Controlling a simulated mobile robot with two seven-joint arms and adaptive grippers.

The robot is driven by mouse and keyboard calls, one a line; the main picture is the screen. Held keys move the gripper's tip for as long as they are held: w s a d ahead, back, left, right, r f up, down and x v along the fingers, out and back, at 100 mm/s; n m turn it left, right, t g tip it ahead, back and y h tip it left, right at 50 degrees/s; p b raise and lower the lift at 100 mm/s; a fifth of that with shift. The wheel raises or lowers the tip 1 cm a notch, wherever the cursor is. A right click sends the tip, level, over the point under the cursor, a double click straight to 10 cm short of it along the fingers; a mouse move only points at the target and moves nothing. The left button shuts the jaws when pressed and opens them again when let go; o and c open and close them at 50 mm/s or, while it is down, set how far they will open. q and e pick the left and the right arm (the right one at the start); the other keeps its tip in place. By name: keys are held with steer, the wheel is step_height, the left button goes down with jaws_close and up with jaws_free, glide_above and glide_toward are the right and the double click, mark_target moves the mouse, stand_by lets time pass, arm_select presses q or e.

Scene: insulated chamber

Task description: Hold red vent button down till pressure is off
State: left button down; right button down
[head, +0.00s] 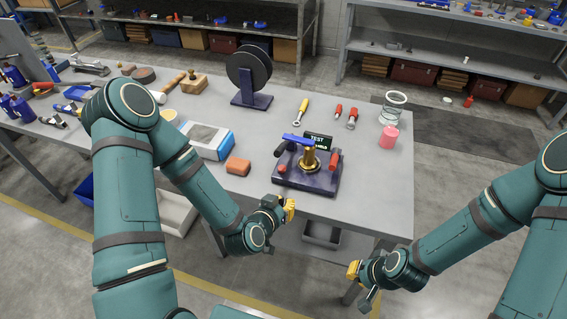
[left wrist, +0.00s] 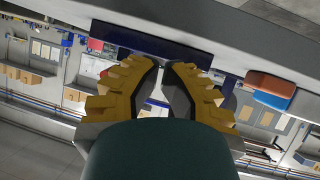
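My left gripper (head: 290,209) is in front of the rig, apart from the button. Its yellow fingers (left wrist: 160,68) nearly meet, with nothing between them. My right gripper (head: 354,270) is in front of the table's edge; its finger gap is unclear.
A brick-coloured block (head: 238,166) and a blue-and-white box (head: 207,139) lie left of the rig. A pink cylinder (head: 388,137) and glass jar (head: 394,108) stand to the right. Tools lie behind, beside a black spool (head: 249,73). The front right tabletop is clear.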

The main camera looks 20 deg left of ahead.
mark_target(283, 171)
arm_select(q)
steer(key=w+a+r+t+y, duration=0.1)
steer(key=a+r+t+y, duration=0.1)
steer(key=r, duration=0.3)
steer(key=shift+w+a+t, duration=0.4)
steer(key=shift+a+t, duration=0.2)
steer(key=shift+a, duration=0.15)
arm_select(e)
steer(key=shift+r, duration=0.15)
